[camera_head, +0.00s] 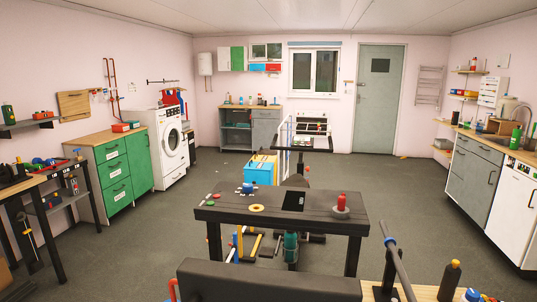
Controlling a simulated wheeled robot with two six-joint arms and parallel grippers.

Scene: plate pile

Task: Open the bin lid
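No bin lid can be made out for certain. A teal cylindrical container (291,246) stands on the floor under the dark table, partly hidden by the tabletop; I cannot tell whether it is a bin or has a lid. A blue box with yellow parts (259,172) stands behind that table, and its top is too small to read. Neither of my grippers is in view.
A dark table (240,217) with tape, a red-topped item and small things stands in the middle. A black padded slab (270,283) fills the bottom centre. Green drawers (114,172) and a washing machine (171,145) line the left. Floor (400,185) at right is clear.

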